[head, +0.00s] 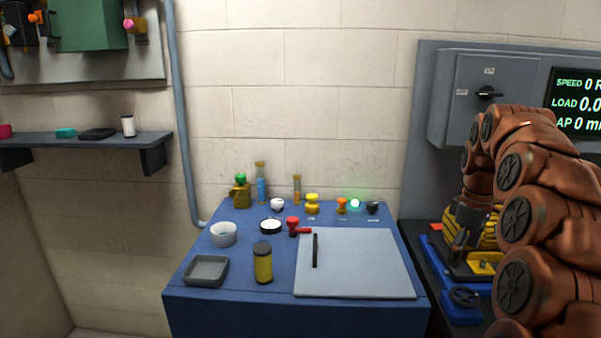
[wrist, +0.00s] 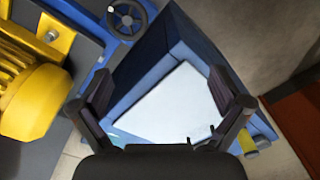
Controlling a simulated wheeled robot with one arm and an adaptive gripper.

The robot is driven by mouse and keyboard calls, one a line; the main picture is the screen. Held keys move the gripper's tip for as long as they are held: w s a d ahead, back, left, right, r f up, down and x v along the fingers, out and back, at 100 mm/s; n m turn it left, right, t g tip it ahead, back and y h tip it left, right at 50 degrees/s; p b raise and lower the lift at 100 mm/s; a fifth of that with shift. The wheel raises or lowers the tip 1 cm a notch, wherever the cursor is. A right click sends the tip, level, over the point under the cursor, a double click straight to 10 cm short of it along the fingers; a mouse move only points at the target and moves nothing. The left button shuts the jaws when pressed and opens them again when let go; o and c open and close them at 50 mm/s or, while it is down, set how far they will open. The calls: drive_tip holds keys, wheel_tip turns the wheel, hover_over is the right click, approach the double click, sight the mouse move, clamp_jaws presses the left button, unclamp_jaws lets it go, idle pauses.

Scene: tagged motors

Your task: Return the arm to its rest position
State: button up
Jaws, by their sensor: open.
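My gripper (wrist: 160,88) is open and empty in the wrist view, its two dark fingers spread wide, with the blue bench's pale mat (wrist: 177,102) beyond them. In the head view my copper-coloured arm (head: 545,205) is folded at the right, in front of the wall panel. Its end is hard to make out there, among dark parts by a yellow motor (head: 485,262). The motor also shows in the wrist view (wrist: 35,100), to the left of the fingers and apart from them.
A handwheel (head: 464,297) stands near my arm. A shelf (head: 85,142) is at the left.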

drive_tip(key=s+a+m+p, duration=0.2)
drive_tip(key=s+a+m, duration=0.1)
drive_tip(key=s+a, duration=1.15)
drive_tip(key=s+a+f+m, duration=0.1)
drive_tip(key=s+f, duration=0.1)
drive_tip(key=s, duration=0.5)
drive_tip(key=s+a+f+m+g+p, duration=0.1)
drive_tip(key=s+a+f+m, duration=0.1)
drive_tip(key=s, duration=0.5)
drive_tip(key=s+a+f+m, duration=0.1)
drive_tip(key=s+f, duration=0.2)
drive_tip(key=s, duration=0.4)
drive_tip(key=shift+s+a+f+m+g, duration=0.2)
drive_tip(key=shift+a+f+m+g, duration=0.1)
drive_tip(key=shift+f+m+g, duration=0.1)
